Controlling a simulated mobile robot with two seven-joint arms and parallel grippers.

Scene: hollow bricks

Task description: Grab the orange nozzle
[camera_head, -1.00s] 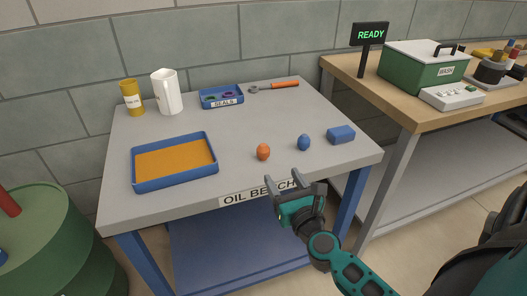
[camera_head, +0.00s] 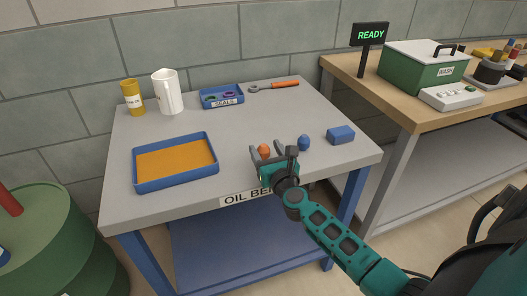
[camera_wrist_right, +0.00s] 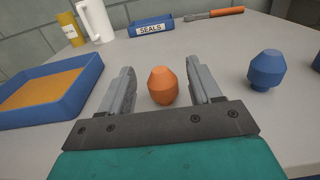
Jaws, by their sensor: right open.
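The orange nozzle (camera_head: 264,150) stands upright on the grey bench near its front edge. It also shows in the right wrist view (camera_wrist_right: 162,86), centred between the two fingers. My right gripper (camera_head: 273,153) is open and empty, with its fingers on either side of the nozzle. In the wrist view there is a gap between each finger and the nozzle. My left gripper is not in view.
A blue nozzle (camera_head: 304,143) and a blue block (camera_head: 341,135) stand to the right. A blue-rimmed tray (camera_head: 178,183) with an orange surface lies left. A seals bin (camera_head: 222,104), white jug (camera_head: 168,92), yellow can (camera_head: 132,98) and wrench (camera_head: 273,87) are at the back.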

